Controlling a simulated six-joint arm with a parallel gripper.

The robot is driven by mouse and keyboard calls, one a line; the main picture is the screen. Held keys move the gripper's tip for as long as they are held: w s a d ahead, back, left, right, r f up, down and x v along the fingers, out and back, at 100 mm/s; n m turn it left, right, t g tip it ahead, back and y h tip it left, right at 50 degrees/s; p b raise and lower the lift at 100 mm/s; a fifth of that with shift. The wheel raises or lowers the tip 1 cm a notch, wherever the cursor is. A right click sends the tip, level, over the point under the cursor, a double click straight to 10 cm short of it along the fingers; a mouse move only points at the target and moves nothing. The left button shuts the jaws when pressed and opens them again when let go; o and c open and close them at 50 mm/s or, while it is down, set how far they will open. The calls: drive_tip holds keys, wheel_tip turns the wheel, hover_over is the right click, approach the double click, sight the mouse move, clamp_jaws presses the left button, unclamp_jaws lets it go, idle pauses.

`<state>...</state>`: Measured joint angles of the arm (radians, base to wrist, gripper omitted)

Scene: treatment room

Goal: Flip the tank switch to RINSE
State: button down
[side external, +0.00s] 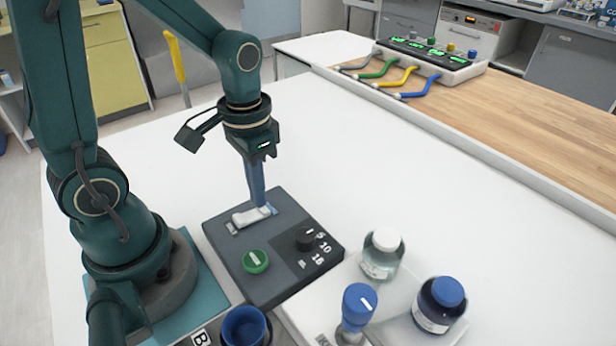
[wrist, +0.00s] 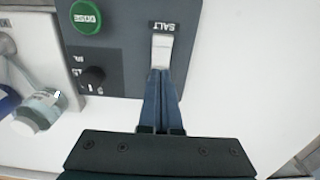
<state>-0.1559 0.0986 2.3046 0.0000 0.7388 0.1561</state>
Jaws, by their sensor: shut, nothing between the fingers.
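The tank switch is a white rocker (side external: 250,215) on a dark grey control box (side external: 225,237). In the wrist view the switch (wrist: 161,50) has a SALT label (wrist: 160,27) at its far end. My gripper (side external: 260,203) is shut and empty, pointing down at the end of the switch away from the SALT label. In the wrist view its fingertips (wrist: 160,75) overlap that end and hide whatever label is there. I cannot tell for sure whether the tips touch the switch, or which way it is tilted.
A green button (side external: 255,261) and a black dial (side external: 306,238) share the box. A white-capped jar (side external: 381,253), a blue-capped bottle (side external: 441,304) and a blue-topped item (side external: 358,303) stand to its right. The white table (side external: 380,170) is clear behind.

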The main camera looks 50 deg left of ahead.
sight(261, 210)
drive_tip(key=shift+r, duration=2.85)
drive_tip(key=s+d+r+t, duration=0.3)
drive_tip(key=s+r+t, duration=0.1)
drive_tip(key=t, duration=0.1)
drive_tip(key=shift+t, duration=0.3)
drive_tip(key=shift+r, duration=0.1)
